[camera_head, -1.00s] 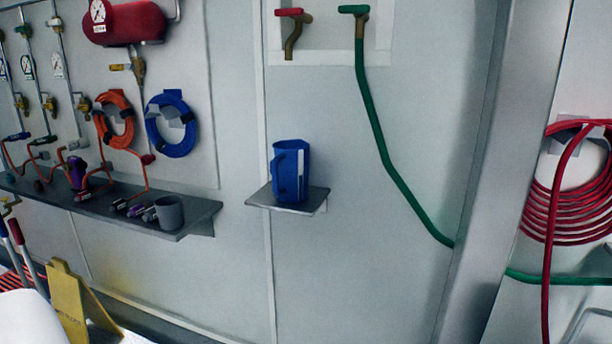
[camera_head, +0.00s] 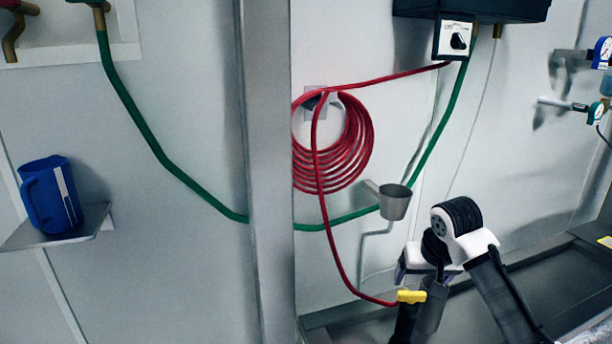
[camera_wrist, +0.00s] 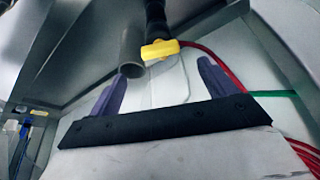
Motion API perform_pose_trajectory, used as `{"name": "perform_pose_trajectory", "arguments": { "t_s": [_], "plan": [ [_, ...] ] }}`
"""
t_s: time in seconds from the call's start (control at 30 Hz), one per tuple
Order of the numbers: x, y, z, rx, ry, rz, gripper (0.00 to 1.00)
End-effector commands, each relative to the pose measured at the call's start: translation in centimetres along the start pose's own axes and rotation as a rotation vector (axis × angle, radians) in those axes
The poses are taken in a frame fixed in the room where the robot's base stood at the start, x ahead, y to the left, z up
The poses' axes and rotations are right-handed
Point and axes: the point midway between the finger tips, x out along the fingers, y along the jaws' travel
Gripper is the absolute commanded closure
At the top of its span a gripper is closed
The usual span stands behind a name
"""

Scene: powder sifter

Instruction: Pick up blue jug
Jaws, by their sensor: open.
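The blue jug (camera_head: 50,196) stands upright on a small grey wall shelf (camera_head: 62,228) at the left of the head view. Its handle faces left, and a pale strip runs down its side. My gripper (camera_wrist: 160,84) shows in the wrist view with its two purple fingers wide apart and nothing held between them. In the head view my arm is at the lower right, far to the right of the jug and beyond the grey post. The jug is not in the wrist view.
A grey vertical post (camera_head: 265,170) stands between the jug and my arm. A coiled red hose (camera_head: 340,150) and a green hose (camera_head: 170,165) hang on the wall. A yellow-handled hose end (camera_head: 411,296) is near my gripper. A metal cup (camera_head: 394,202) hangs above.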

Motion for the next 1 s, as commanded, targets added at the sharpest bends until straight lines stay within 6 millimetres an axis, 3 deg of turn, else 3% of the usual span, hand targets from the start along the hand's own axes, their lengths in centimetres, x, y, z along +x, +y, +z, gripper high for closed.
{"name": "perform_pose_trajectory", "arguments": {
  "t_s": [0.47,0.6,0.87,1.0],
  "plan": [
    [0.0,0.0,0.0,0.0,0.0,0.0,0.17],
    [0.0,0.0,0.0,0.0,0.0,0.0,0.0],
    [0.0,-0.2,-0.1,-0.008,0.004,-0.004,0.0],
    [-0.6,-1.5,-0.5,-0.085,0.041,-0.041,0.0]
  ]
}}
